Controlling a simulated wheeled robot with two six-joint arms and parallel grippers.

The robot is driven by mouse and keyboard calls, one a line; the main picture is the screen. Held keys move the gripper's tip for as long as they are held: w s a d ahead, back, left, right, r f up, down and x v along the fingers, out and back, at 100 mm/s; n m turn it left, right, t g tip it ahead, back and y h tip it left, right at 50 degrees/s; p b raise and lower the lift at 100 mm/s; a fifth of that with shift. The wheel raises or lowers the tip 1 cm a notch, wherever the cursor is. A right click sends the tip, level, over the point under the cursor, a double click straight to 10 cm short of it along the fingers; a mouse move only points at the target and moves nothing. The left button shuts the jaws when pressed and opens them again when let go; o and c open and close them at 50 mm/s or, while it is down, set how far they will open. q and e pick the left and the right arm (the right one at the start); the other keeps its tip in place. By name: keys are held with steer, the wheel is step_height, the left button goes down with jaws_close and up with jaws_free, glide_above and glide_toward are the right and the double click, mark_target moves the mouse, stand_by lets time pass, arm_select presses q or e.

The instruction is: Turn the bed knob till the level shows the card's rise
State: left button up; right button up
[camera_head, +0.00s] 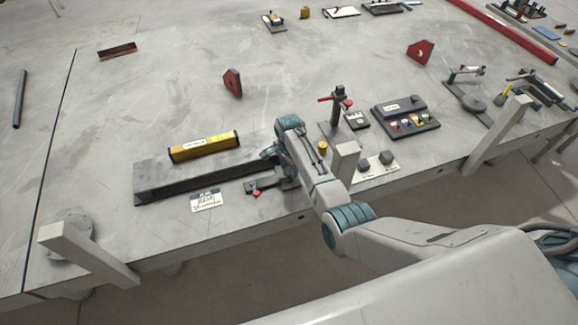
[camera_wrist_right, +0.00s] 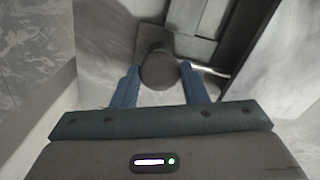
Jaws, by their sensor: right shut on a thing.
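The long dark grey bed (camera_head: 150,180) lies near the table's front edge in the head view. A yellow level (camera_head: 205,147) rests along its far side; its vial is too small to read. A white card (camera_head: 206,199) with dark print lies in front of the bed; I cannot read its figure. My right gripper (camera_head: 271,156) is at the bed's right end and hides the knob there. In the right wrist view, my right gripper (camera_wrist_right: 159,76) is shut on the dark round bed knob (camera_wrist_right: 158,69), one blue finger on each side. My left gripper is not in view.
A small clamp with a red knob (camera_head: 256,194) sits just in front of the bed. A red-handled stand (camera_head: 337,105) and a dark tray (camera_head: 405,119) of small parts stand to the right. Pale posts (camera_head: 90,252) rise at the front edge. The table behind the level is mostly clear.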

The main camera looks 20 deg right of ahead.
mark_target(289, 170)
steer(key=n, duration=0.5)
steer(key=shift+n, duration=0.3)
steer(key=n, duration=0.5)
steer(key=shift+w+r, duration=0.1)
steer(key=shift+n, duration=0.3)
steer(key=o, duration=1)
steer(key=shift+c, duration=0.2)
step_height(289, 170, up, 11)
steer(key=b, duration=0.3)
